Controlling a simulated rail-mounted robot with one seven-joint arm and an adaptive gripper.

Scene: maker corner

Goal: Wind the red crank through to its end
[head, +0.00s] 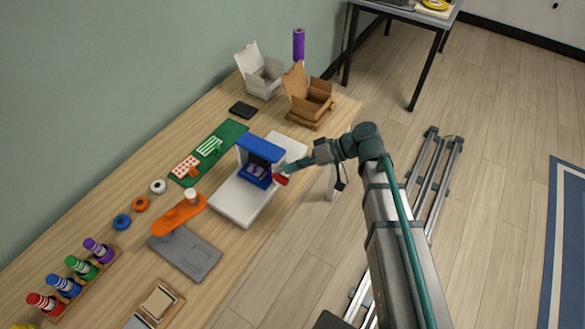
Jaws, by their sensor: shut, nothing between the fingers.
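A blue frame-like device (261,148) stands on a pale grey base (238,200) on the wooden workbench. The red crank (281,180) shows as a small red piece at the right side of the device. My gripper (285,171) reaches in from the right, with its fingertips just above the red crank. It is shut with nothing held between the fingers. I cannot tell whether the fingertips touch the crank. The crank's shaft and exact angle are too small to tell.
An orange tool (179,214) and a grey plate (186,254) lie left of the base. A green mat (226,133) with small parts lies behind it. Open boxes stand at the back. A rack of coloured bottles (85,268) is at the lower left.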

